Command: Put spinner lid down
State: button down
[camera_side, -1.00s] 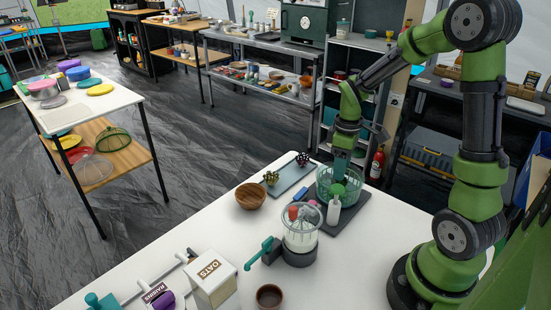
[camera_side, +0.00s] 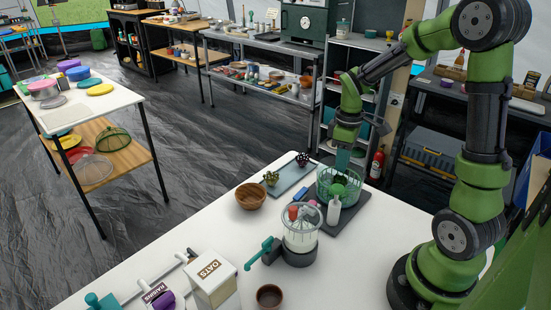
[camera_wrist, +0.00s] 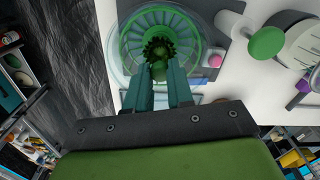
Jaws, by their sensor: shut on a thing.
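In the side view, my gripper (camera_side: 342,165) points down over the green salad spinner (camera_side: 325,190) on the table. In the wrist view, the spinner's clear bowl (camera_wrist: 117,50) and slatted green basket (camera_wrist: 134,38) lie below my fingers. My gripper (camera_wrist: 159,68) is shut on a dark, ridged round knob (camera_wrist: 158,46), which seems to belong to the spinner lid, over the middle of the basket. The lid's clear plate is hard to make out. I cannot tell whether it touches the bowl's rim.
A dark board (camera_side: 352,211) lies under the spinner. A white bottle (camera_side: 333,211) and a clear-jar device (camera_side: 300,232) stand close in front. A wooden bowl (camera_side: 251,196) and a blue-grey tray (camera_side: 290,182) are to the left. The white table (camera_side: 205,225) is bare at left-centre.

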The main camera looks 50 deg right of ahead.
jog(key=r, duration=0.7)
jog(key=shift+w+a+r, duration=0.1)
jog(key=shift+a+r, duration=0.1)
jog(key=shift+r, duration=0.1)
jog(key=w+a+f+n, duration=0.2)
jog(key=w+a, duration=0.3)
jog(key=a, duration=0.5)
jog(key=w+a+f+n, duration=0.2)
jog(key=w+a, duration=0.3)
jog(key=a, duration=0.5)
jog(key=w+a+f+n, duration=0.25)
jog(key=w+a, duration=0.25)
jog(key=a, duration=0.5)
jog(key=shift+m, duration=0.25)
notch_tip(320, 180, down, 10)
jog(key=shift+s+r, duration=0.1)
jog(key=c, duration=1)
grip_release()
jog(key=shift+f, duration=0.2)
